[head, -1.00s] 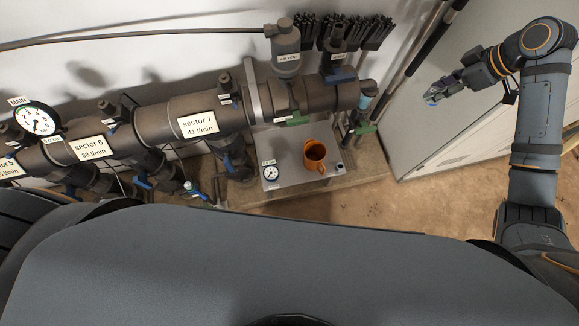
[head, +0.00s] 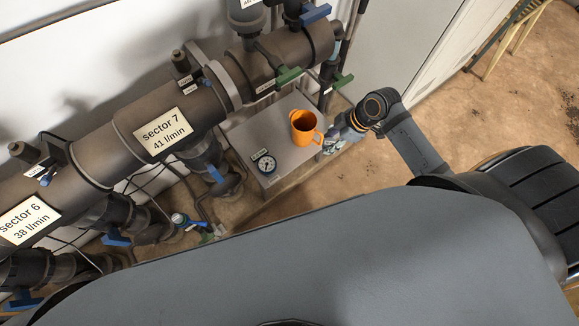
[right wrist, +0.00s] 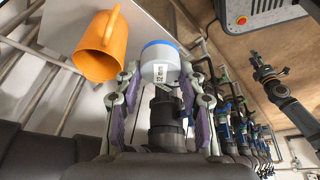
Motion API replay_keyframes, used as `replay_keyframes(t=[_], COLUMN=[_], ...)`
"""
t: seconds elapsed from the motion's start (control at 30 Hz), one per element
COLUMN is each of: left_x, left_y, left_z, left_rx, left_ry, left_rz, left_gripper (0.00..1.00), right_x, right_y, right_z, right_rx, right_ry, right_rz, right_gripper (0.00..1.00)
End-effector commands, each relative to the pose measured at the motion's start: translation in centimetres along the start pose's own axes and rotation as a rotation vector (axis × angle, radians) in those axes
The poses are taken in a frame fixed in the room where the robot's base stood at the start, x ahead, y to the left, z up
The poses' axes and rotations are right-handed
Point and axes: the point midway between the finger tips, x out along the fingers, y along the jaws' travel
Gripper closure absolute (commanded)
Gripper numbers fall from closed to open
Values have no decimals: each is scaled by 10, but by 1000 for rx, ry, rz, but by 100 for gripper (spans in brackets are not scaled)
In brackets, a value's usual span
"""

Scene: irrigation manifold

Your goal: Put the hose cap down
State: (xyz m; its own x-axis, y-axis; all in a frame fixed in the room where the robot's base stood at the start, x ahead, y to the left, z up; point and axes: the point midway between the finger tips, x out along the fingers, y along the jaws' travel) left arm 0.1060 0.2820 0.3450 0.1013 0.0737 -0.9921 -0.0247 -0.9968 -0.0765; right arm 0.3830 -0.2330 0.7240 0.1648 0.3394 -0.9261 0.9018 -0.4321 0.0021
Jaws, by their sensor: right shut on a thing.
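My right gripper (head: 334,138) is at the right edge of a grey metal shelf (head: 262,132), just right of an orange mug (head: 304,128). In the right wrist view the fingers (right wrist: 164,88) are shut on the hose cap (right wrist: 160,66), a short pale cylinder with a blue rim and a small label. The mug (right wrist: 100,48) also shows there, left of the cap and apart from it. In the head view the cap is small and mostly hidden by the fingers. Whether it touches the shelf cannot be told.
A pressure gauge (head: 267,164) sits at the shelf's front left. The thick brown manifold pipe (head: 160,128) runs along the wall, with green valve handles (head: 288,75) near the shelf. The shelf is bare between mug and gauge. Open floor (head: 375,170) lies to the right.

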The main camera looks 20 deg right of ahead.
Motion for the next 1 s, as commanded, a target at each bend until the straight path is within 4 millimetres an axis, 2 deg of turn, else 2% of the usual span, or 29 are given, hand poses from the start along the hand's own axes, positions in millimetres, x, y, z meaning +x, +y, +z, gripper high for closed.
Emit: replay_keyframes(t=[0.03,0.1,0.2,0.33,0.47,0.57,0.77,0.9,1.0], left_x=[21,29,33,32,35,40,47,55,59], left_y=[-2,-4,-2,3,8,11,11,9,8], left_z=[2,3,3,3,3,4,4,5,5], left_rx=[2,3,3,0,-3,-4,-3,-2,-2], left_ry=[0,0,1,1,1,1,1,1,1], left_rz=[-5,-7,-6,0,7,9,8,6,4], left_gripper=[60,60,60,60,60,60,60,60,60], right_x=[26,39,47,46,55,72,114,152,170], right_y=[-14,-27,-36,-39,-34,-25,-2,9,14], right_z=[12,18,22,21,14,-2,-41,-49,-54], right_rx=[-3,-8,-12,-13,-9,-6,-9,-12,-12], right_ry=[3,6,9,10,16,21,18,12,10], right_rz=[-6,-5,-4,-3,-1,-3,-6,-6,-6], right_gripper=[100,100,100,100,100,100,100,100,100])
